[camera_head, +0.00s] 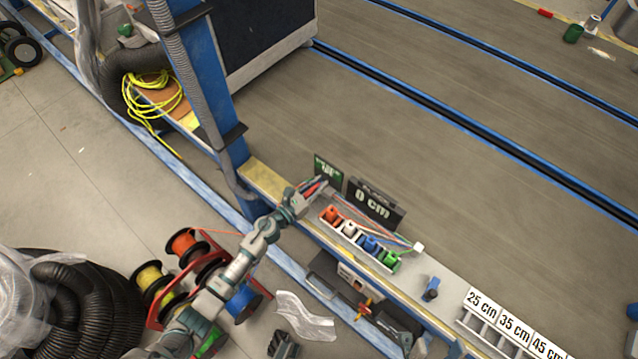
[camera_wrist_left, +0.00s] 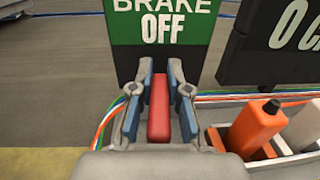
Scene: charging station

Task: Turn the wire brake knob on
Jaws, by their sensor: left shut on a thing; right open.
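My left gripper (camera_head: 318,187) reaches up over the bench to the green brake sign. In the left wrist view its two fingers (camera_wrist_left: 160,100) stand on either side of a red knob (camera_wrist_left: 159,108), shut on it. The knob is upright, in front of the green sign (camera_wrist_left: 162,28), which reads BRAKE OFF. In the head view the sign (camera_head: 327,170) stands at the bench's back edge. My right gripper (camera_head: 284,344) is at the bottom of the head view, open and empty, away from the bench.
A black 0 cm display (camera_head: 375,204) stands right of the sign. Orange, white, blue and green handles (camera_head: 360,240) sit in a row beside it, with thin coloured wires behind. Wire spools on a red rack (camera_head: 160,316) are at the lower left. A blue post (camera_head: 222,125) rises left of the sign.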

